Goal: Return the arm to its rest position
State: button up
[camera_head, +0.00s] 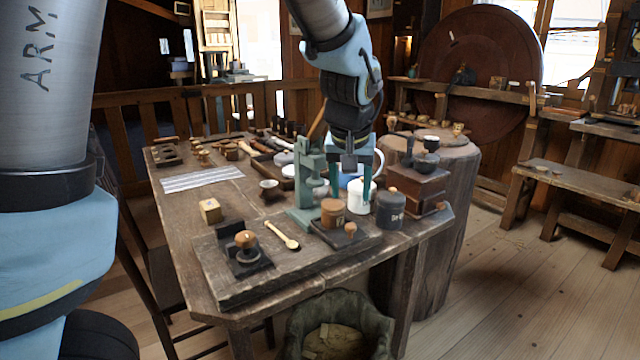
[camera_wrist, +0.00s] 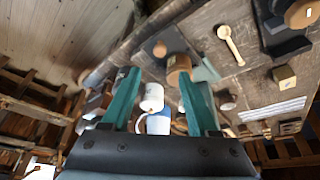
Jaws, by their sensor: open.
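My gripper (camera_head: 351,192) hangs over the right part of the wooden workbench (camera_head: 262,270), fingers pointing down. Its teal fingers (camera_wrist: 157,78) stand apart in the wrist view with nothing held between them. Behind and below them is a white jar (camera_head: 357,197), which also shows in the wrist view (camera_wrist: 152,97). A wooden spool-like piece (camera_head: 333,212) stands on a dark tray in front of the gripper. The green press (camera_head: 309,180) stands just left of the fingers. I cannot tell the exact gap between fingers and jar.
A dark grey canister (camera_head: 390,208) and a coffee grinder (camera_head: 417,188) stand right of the gripper. A wooden spoon (camera_head: 282,235) and a small wooden block (camera_head: 210,210) lie to the left. A tree-stump table (camera_head: 455,170) is behind. The floor at right (camera_head: 520,290) is clear.

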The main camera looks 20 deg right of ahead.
jog(key=w+a+f+n+g+y+p, duration=0.1)
jog(key=w+a+n+p, duration=0.1)
jog(key=a, duration=1.1)
jog(key=w+a+f+n+y+p, duration=0.1)
jog(key=w+a+n+p, duration=0.15)
jog(key=a, duration=1.15)
jog(key=s+a+n+g+p, duration=0.1)
jog(key=s+a, duration=0.3)
jog(key=a, duration=0.4)
jog(key=shift+s+a+p, duration=0.25)
jog(key=shift+p, duration=0.1)
